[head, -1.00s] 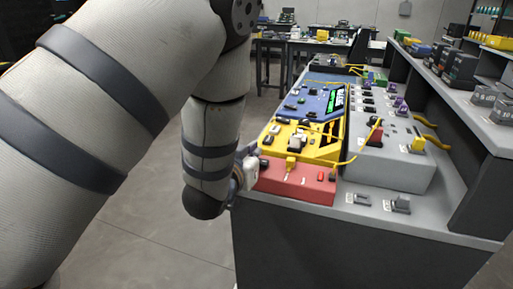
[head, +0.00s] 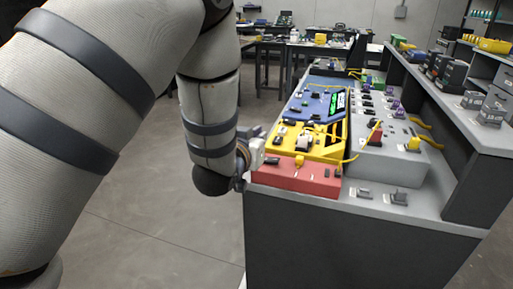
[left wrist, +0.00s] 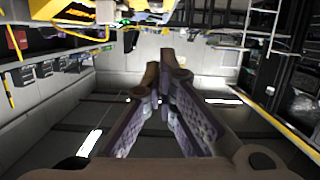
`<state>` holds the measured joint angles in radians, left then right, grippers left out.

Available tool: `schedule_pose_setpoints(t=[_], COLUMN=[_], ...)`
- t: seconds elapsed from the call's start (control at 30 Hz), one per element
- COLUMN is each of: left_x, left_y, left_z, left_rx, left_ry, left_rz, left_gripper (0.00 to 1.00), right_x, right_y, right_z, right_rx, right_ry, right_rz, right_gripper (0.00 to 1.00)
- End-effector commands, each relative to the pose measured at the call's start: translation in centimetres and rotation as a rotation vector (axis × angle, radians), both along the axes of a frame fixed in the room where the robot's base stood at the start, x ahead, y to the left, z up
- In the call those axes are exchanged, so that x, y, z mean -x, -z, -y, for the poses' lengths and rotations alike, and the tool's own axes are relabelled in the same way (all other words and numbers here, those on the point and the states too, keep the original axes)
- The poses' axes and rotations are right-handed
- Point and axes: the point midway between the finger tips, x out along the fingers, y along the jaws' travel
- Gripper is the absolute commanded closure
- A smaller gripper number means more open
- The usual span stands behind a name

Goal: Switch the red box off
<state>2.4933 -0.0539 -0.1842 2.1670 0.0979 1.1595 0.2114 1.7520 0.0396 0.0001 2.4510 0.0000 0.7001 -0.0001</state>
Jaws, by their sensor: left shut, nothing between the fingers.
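The red box (head: 294,180) is the nearest one on the bench, at its front left edge. My right gripper is not in view.
Behind the red box are a yellow box (head: 290,139) and a blue box (head: 316,103). A grey box (head: 375,147) with yellow cables stands to the right. Small grey parts (head: 399,198) lie on the bench front. Open floor is on the left.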

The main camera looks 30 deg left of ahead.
Motion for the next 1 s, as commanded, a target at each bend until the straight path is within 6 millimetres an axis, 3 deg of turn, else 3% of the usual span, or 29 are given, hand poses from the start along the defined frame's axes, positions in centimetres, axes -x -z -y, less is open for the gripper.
schedule_pose_setpoints(t=[0.2,0.4,0.93,1.0], left_x=[5.1,7.6,8.1,8.4], left_y=[-0.8,-1.0,-1.0,0.1], left_z=[1.0,1.5,1.6,1.7], left_rx=[0.002,0.0,0.001,0.004], left_ry=[-0.001,0.0,0.001,0.002], left_rz=[-0.008,-0.015,-0.016,-0.047], left_gripper=[1.0,1.0,1.0,1.0], right_x=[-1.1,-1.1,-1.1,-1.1], right_y=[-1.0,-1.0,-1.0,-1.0], right_z=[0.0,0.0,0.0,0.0], right_rx=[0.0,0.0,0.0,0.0], right_ry=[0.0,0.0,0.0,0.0], right_rz=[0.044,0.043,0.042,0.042], right_gripper=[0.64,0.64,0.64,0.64])
